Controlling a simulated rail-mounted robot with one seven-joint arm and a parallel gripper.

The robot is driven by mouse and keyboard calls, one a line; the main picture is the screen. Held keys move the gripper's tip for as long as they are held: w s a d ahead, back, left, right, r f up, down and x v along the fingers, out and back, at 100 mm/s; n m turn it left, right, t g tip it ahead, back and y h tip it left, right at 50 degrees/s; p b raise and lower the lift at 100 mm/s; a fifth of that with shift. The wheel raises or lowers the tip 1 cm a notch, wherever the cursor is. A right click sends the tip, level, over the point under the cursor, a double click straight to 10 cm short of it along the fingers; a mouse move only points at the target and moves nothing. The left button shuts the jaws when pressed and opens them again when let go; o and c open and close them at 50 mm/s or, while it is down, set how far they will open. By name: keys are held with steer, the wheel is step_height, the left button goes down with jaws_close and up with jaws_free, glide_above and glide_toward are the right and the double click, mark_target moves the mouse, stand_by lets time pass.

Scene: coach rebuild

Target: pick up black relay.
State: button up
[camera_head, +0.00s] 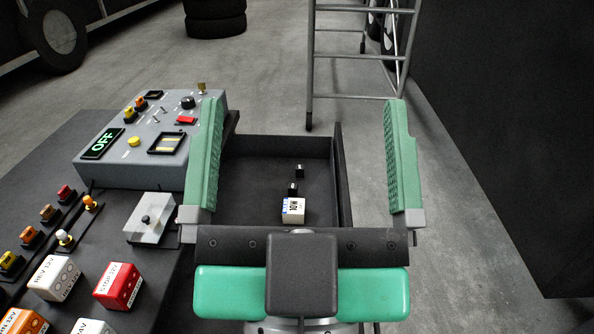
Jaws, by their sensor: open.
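No block that I can clearly tell is the black relay shows. Two small dark pieces lie in the black tray (265,146): a farther piece (300,171) and a nearer piece (292,189). I cannot tell whether either is the relay. A white box (293,210) with a blue edge and dark lettering sits just in front of them. My gripper (304,103) is open and empty, with its green ridged fingers wide apart. In the picture, the small pieces show between the fingers. My gripper's body hides the area at the bottom centre.
A grey control box (150,135) with an OFF display stands left of the tray. The dark bench holds a red block (118,285), a white block (54,277), and several switches. A metal ladder (358,55) stands behind. A dark wall (500,110) bounds the right.

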stand_by(0.3)
steer(key=c, duration=1.1)
steer(key=shift+w, duration=0.1)
